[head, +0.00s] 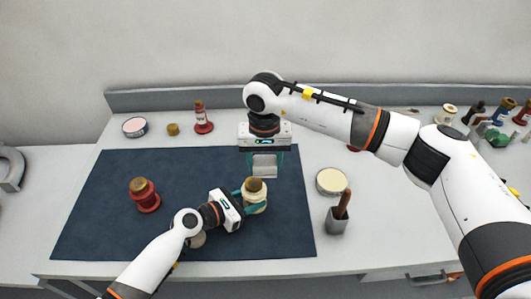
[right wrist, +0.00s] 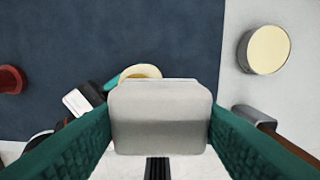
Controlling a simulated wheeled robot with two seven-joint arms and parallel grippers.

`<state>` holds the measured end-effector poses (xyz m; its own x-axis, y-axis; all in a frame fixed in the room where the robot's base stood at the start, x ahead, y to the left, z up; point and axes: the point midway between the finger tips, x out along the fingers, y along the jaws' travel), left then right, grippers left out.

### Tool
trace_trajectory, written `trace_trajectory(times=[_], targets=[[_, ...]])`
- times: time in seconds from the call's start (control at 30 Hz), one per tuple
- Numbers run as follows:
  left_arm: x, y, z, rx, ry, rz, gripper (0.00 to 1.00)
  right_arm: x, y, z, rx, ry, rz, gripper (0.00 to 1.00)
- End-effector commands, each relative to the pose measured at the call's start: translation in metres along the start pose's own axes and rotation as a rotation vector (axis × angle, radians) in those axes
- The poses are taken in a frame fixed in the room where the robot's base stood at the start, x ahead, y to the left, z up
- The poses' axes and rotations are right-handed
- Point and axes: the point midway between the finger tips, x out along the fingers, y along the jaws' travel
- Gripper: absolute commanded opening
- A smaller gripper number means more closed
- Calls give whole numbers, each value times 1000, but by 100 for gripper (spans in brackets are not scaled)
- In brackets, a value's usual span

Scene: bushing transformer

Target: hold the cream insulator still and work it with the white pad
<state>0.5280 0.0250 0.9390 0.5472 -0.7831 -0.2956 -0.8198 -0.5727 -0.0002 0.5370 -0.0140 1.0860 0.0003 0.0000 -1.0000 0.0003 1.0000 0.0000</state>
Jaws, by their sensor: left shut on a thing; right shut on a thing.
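The cream insulator (head: 256,203) with a brown top stands on the dark blue mat, right of its middle. My left gripper (head: 249,196) is shut on it from the left. My right gripper (head: 265,160) is shut on the white pad (head: 264,171), which hangs between its teal fingers, behind the insulator in the head view and apart from it. In the right wrist view the pad (right wrist: 160,118) fills the middle between the fingers. It hides much of the cream insulator (right wrist: 141,72), whose rim shows past the pad's far edge.
A red insulator (head: 146,198) stands on the mat (head: 100,225) at left. Several small items crowd the far right.

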Motion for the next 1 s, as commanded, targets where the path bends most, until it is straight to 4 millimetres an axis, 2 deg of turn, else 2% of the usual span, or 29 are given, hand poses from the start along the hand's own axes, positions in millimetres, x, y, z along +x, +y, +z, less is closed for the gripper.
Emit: trace_trajectory(times=[0.43,0.47,0.6,1.0], targets=[[0,0,1,0,-1,-1,32,44,3,0,-1,1,1,34],[0,0,0,0,-1,-1,32,39,6,0,-2,-2,2,34],[0,0,1,0,-1,-1,32,45,19,-2,-1,2,1,34],[0,0,0,0,-1,-1,32,44,56,-5,-2,2,2,34]])
